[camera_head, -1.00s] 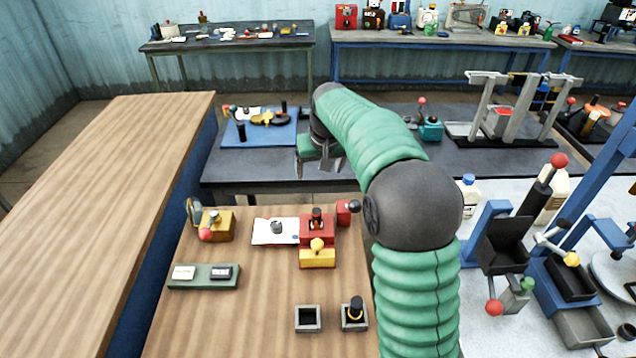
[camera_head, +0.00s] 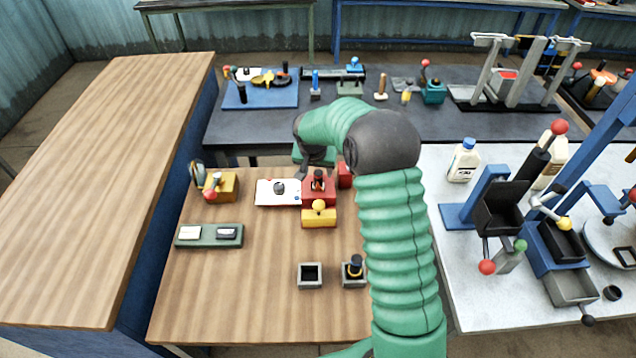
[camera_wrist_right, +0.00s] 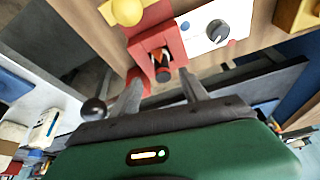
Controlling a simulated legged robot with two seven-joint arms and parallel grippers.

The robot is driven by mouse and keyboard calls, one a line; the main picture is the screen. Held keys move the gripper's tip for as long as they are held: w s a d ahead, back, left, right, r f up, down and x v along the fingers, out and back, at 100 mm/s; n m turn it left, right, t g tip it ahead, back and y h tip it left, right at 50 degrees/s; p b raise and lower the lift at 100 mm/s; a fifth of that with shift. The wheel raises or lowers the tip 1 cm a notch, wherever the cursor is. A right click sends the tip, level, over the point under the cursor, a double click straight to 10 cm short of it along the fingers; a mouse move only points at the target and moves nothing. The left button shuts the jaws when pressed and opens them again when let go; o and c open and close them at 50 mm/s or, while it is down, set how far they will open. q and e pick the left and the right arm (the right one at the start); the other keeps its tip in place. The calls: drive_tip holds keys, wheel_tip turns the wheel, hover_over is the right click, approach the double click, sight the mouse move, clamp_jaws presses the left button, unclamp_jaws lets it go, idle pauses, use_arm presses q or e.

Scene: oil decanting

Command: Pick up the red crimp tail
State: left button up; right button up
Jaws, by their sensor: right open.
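A red fixture (camera_head: 318,190) stands on the wooden table, with a dark upright piece in its top and a yellow block with a yellow knob (camera_head: 319,208) in front. In the right wrist view the red fixture (camera_wrist_right: 143,52) has a dark slot with a small orange-red and black piece (camera_wrist_right: 161,57) in it. I cannot tell for sure which part is the red crimp tail. My right gripper (camera_head: 318,170) is open just behind and above the fixture, partly hidden by its own arm. Its two fingers (camera_wrist_right: 160,93) point toward the fixture, with nothing between them. My left gripper is out of view.
A white plate with a dark knob (camera_head: 265,192) adjoins the fixture on the left. A small red block (camera_head: 345,174) is beside it on the right. A yellow stand (camera_head: 222,186), green tray (camera_head: 195,243) and grey sockets (camera_head: 310,284) share the table. The table's front left is bare.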

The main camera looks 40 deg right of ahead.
sight(318, 175)
drive_tip(key=p+x, duration=0.1)
drive_tip(key=x, duration=0.7)
drive_tip(key=shift+w+p, duration=0.2)
drive_tip(key=shift+p, duration=0.1)
drive_tip(key=shift+w+d+f, duration=0.1)
drive_tip(key=shift+w+f, duration=0.05)
drive_tip(key=shift+f, duration=0.05)
drive_tip(key=shift+r, duration=0.1)
clamp_jaws()
